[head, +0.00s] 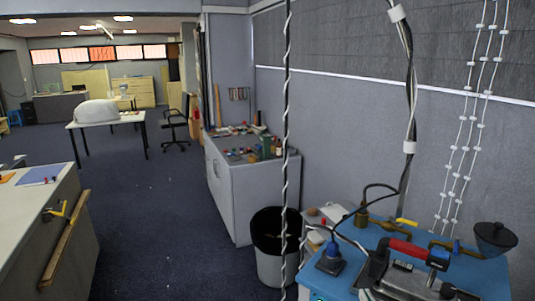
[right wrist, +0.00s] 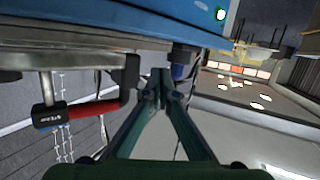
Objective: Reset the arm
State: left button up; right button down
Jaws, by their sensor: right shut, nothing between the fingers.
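My right gripper (right wrist: 160,90) shows in the right wrist view. Its two dark green fingers come up from the bottom edge and meet at the tips, shut with nothing between them. I cannot make out either gripper in the head view, and my left gripper is in no view. No object is held.
In the head view a blue workbench (head: 345,275) with a red-handled tool (head: 407,250) stands at the lower right. A black-lined bin (head: 270,262) and a grey cabinet (head: 228,195) are beside it. Another bench (head: 30,215) is at left. Dark floor (head: 150,215) lies clear between.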

jog(key=s+a+f+g, duration=0.1)
jog(key=s+f+g, duration=0.35)
jog(key=s, duration=0.55)
jog(key=s+a+f+n+g, duration=0.1)
jog(key=s+f+g, duration=0.2)
jog(key=s+f, duration=0.45)
jog(key=s+a+f+g, duration=0.1)
jog(key=s+f+g, duration=0.3)
jog(key=s, duration=0.7)
jog(key=s+f+g+b, duration=0.1)
jog(key=s+f+b, duration=0.1)
jog(key=f, duration=1.5)
jog(key=s+f+g+b, duration=0.1)
jog(key=s+f+b, duration=0.15)
jog(key=f, duration=1.45)
jog(key=s+d+f+b, duration=0.3)
jog(key=s+f, duration=1.2)
jog(key=f, duration=0.2)
jog(key=shift+s+n+g, duration=0.35)
jog(key=shift+n, duration=0.05)
